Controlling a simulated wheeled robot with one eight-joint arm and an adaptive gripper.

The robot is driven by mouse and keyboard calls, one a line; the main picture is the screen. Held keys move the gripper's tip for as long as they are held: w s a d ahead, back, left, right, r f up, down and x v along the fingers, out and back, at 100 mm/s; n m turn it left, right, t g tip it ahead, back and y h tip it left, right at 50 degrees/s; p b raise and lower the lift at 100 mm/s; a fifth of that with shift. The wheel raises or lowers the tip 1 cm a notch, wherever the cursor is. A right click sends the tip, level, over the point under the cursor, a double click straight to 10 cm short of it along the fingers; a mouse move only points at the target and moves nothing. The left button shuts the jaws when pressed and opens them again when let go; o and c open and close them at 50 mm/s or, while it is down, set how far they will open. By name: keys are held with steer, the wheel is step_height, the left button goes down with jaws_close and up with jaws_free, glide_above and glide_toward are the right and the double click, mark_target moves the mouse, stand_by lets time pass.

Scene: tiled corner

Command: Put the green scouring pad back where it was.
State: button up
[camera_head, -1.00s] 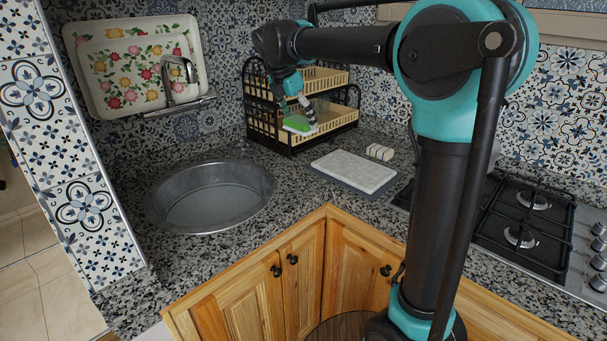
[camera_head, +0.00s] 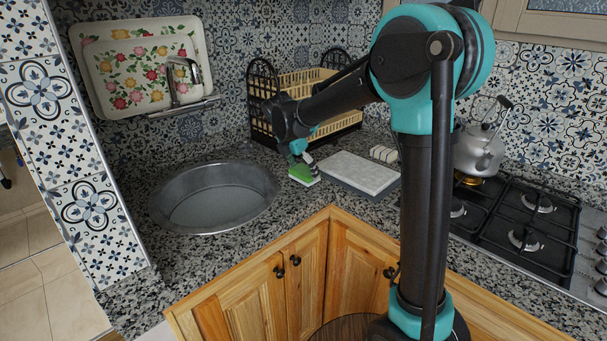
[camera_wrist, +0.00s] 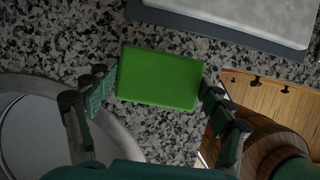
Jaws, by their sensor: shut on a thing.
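The green scouring pad (camera_head: 303,174) is between the fingers of my gripper (camera_head: 302,163), low over the granite counter between the sink and the grey-white board. In the wrist view the pad (camera_wrist: 160,76) lies flat across the gap, with a finger of my gripper (camera_wrist: 155,88) at each short end. The gripper is shut on it. I cannot tell whether the pad's underside touches the counter.
The round metal sink (camera_head: 172,222) is left of the pad. The board (camera_head: 352,172) lies to its right, with small pale blocks (camera_head: 383,153) behind it. A dish rack (camera_head: 262,120) stands behind. A kettle (camera_head: 478,152) stands on the gas hob (camera_head: 535,222) at right.

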steer(key=shift+f, duration=0.75)
steer(key=o, duration=1.1)
steer(key=shift+f, duration=0.1)
steer(key=shift+c, duration=0.2)
steer(key=v, duration=1.2)
